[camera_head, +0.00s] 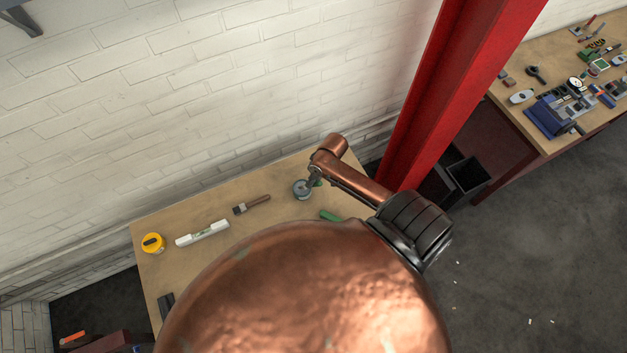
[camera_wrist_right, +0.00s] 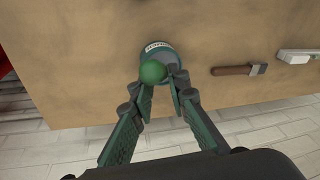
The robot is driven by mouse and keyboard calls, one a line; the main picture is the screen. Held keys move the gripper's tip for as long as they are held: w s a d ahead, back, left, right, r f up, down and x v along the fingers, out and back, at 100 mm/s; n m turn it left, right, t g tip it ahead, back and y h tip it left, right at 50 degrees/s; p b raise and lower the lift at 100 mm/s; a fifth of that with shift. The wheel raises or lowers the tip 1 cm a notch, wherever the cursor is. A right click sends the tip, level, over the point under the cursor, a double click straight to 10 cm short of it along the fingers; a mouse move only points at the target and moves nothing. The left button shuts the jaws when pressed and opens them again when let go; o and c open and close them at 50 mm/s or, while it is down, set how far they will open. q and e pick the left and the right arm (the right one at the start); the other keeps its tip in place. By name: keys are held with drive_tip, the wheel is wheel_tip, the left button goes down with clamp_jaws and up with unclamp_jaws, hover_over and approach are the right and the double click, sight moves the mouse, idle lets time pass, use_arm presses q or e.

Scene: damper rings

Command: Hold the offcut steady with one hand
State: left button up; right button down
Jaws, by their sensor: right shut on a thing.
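My right gripper (camera_head: 314,180) is over the wooden bench, near a round grey tin. In the right wrist view its fingers (camera_wrist_right: 161,80) close in on a green round thing (camera_wrist_right: 152,71), and the gripper is shut on it. The grey tin (camera_head: 301,191) has a pale label and stands behind the green thing in the wrist view (camera_wrist_right: 161,49); I cannot tell whether they touch. I cannot make out a piece that is plainly the offcut. My left gripper is out of view.
A red post (camera_head: 430,95) stands right of the bench. A cluttered second bench (camera_head: 550,140) is beyond.

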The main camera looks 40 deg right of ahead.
drive_tip(key=shift+f, duration=0.5)
idle(1.6)
drive_tip(key=shift+r, duration=3.55)
